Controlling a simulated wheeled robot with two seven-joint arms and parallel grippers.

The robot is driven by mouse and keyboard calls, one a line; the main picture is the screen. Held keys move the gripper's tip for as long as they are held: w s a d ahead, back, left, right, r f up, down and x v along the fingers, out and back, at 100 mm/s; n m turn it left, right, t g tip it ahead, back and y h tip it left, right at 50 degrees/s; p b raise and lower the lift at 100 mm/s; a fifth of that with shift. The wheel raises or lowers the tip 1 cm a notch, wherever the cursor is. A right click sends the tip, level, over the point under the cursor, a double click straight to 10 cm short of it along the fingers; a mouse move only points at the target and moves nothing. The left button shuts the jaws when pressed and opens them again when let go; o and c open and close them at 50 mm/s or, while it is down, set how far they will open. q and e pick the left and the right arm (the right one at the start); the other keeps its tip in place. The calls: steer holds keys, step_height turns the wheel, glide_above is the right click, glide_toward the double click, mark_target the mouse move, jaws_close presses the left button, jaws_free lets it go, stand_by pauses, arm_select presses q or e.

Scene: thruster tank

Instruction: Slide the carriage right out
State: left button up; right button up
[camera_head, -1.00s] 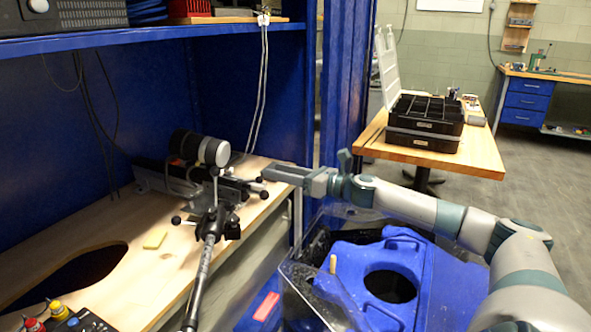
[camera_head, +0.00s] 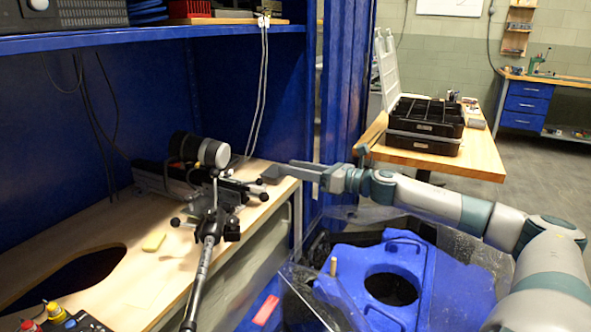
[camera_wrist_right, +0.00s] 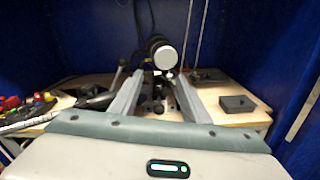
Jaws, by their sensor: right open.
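The carriage (camera_head: 208,192) is a dark assembly with black knobs on a rail on the wooden bench, below a black cylinder with a pale end cap (camera_head: 215,153). A long black tube slopes from it toward the front. My right gripper (camera_head: 290,171) reaches in from the right, at the bench's right end, apart from the carriage. In the right wrist view, its two fingers (camera_wrist_right: 158,76) are spread and empty, with the carriage's dark parts and knobs beyond and between them. My left gripper is not in view.
A blue tank insert with a round hole (camera_head: 375,258) sits in a clear-walled tank below my right arm. A grey box (camera_wrist_right: 238,103) lies right of the fingers in the wrist view.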

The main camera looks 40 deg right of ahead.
steer(key=w+d+r+m+g+h+p, duration=0.1)
steer(key=w+d+r+m+h+p, duration=0.2)
steer(key=d+m, duration=0.45)
steer(key=w+d+m+g+h+p, duration=0.1)
steer(key=d+m+h+p, duration=0.3)
steer(key=m, duration=0.6)
steer(key=w+d+r+m+g+h+p, duration=0.1)
steer(key=w+d+r+m+h+p, duration=0.25)
steer(key=m, duration=0.55)
arm_select(q)
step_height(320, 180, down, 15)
steer(key=p, duration=0.6)
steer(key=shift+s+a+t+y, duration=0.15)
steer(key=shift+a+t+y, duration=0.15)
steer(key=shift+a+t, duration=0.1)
arm_select(e)
steer(key=s+a+m+g+y, duration=0.2)
steer(key=a+m+g+y, duration=0.1)
steer(key=a, duration=0.4)
steer(key=s+a+m+g+y, duration=0.3)
steer(key=a+m+g, duration=0.3)
steer(key=a+m, duration=0.1)
steer(key=shift+s+a+r+g+y, duration=0.2)
steer(key=shift+s+a+g+y, duration=0.1)
steer(key=shift+s+y, duration=0.05)
steer(key=shift+f, duration=0.1)
